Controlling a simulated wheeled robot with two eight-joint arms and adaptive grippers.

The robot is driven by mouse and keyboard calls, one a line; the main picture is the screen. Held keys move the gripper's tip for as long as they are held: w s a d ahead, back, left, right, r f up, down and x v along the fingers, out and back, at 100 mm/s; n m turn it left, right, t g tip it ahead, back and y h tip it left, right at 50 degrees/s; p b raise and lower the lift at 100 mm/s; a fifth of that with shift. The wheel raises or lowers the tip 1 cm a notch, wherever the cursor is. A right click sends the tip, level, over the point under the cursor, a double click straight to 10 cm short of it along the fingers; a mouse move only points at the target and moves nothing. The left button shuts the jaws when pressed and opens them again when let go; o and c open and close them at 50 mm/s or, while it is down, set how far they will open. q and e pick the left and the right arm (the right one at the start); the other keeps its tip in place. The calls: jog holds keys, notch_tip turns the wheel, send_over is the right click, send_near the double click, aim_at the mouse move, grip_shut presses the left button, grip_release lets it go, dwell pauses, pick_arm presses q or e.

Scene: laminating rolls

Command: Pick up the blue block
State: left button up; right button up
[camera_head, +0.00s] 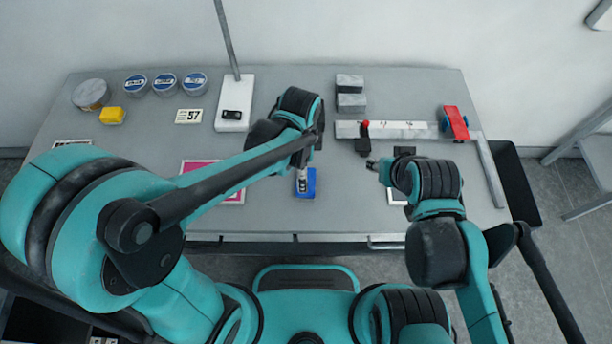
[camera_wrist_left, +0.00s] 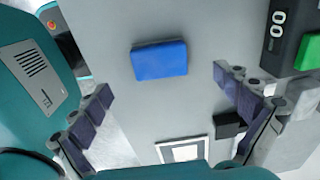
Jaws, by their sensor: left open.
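The blue block (camera_head: 311,182) lies on the grey table near its front edge, partly covered by my left gripper (camera_head: 302,181) in the head view. In the left wrist view the whole blue block (camera_wrist_left: 160,60) shows flat on the table. My left gripper (camera_wrist_left: 162,82) is open, with its two fingers spread wide and nothing between them. The block appears beyond the fingertips, apart from both fingers. My right gripper (camera_head: 373,164) is over the right part of the table, and its finger opening is too small to make out.
A pink-bordered sheet (camera_head: 228,194) lies left of the block. A yellow block (camera_head: 111,116), round tins (camera_head: 165,82) and a white stand with a pole (camera_head: 233,115) are further back. Grey blocks (camera_head: 350,102) and a rail with a red slider (camera_head: 455,122) stand at the right.

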pick_arm(q)
jog(key=shift+d+f+m, duration=0.3)
jog(key=shift+d+m, duration=0.05)
jog(key=shift+m, duration=0.05)
jog(key=f, duration=0.1)
jog(key=f+b, duration=0.1)
jog(key=shift+s+f, duration=0.2)
jog(key=shift+f, duration=0.2)
jog(key=f+b, duration=0.1)
jog(key=f, duration=0.1)
jog(key=f+b, duration=0.2)
jog(key=f, duration=0.1)
jog(key=shift+w+d, duration=0.1)
jog(key=shift+w, duration=0.1)
jog(key=shift+r, duration=0.1)
jog(key=c, duration=1.2)
